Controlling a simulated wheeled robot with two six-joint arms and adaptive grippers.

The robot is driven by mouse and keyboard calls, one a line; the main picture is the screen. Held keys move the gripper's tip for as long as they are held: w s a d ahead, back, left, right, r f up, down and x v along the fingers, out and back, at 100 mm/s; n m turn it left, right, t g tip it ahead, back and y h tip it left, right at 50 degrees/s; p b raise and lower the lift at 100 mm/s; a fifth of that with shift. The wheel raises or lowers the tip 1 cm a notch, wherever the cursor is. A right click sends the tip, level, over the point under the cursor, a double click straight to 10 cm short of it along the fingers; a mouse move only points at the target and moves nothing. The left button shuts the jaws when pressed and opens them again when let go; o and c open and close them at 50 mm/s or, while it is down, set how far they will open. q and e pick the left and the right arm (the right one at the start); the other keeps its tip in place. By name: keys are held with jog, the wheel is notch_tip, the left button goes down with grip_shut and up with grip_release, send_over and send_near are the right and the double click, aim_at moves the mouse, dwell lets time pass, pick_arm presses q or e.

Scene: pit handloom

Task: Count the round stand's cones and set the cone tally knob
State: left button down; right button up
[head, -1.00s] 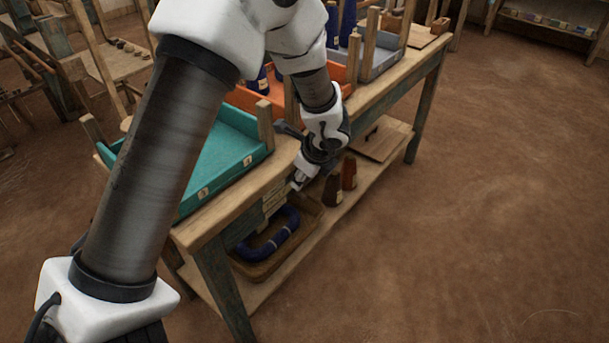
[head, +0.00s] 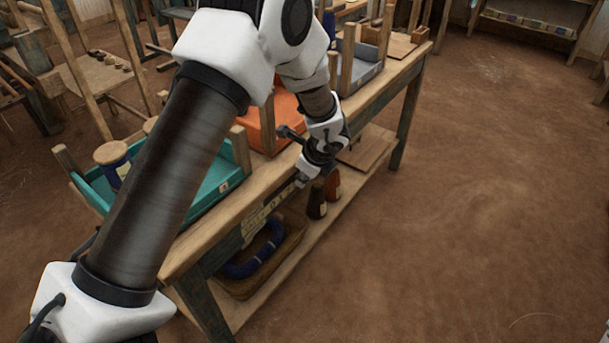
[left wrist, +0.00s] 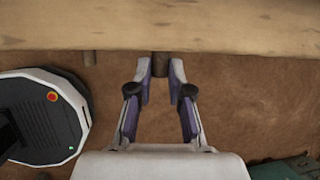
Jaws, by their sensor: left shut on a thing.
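My left gripper (head: 302,180) is at the front edge of the wooden bench. In the left wrist view, its fingers (left wrist: 160,68) are shut on a short brown peg-like knob (left wrist: 160,62) below the bench edge. I take this to be the tally knob; its setting cannot be read. A pale marked strip (head: 258,216) sits under the bench top, left of the gripper. A dark brown cone (head: 317,207) and a rust cone (head: 333,187) stand on the lower shelf. I cannot make out the round stand. My right gripper is not in view.
On the bench (head: 205,238) are a teal tray (head: 215,185) with a round-topped blue spool (head: 115,165), an orange tray (head: 275,118) and a grey tray (head: 360,82). A basket (head: 285,262) with a blue ring is on the shelf. The floor at right is clear.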

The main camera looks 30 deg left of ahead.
pick_arm(q)
jog(key=c, duration=1.1)
grip_release()
jog(key=shift+w, duration=0.15)
jog(key=shift+r, duration=0.1)
jog(key=v, duration=1.2)
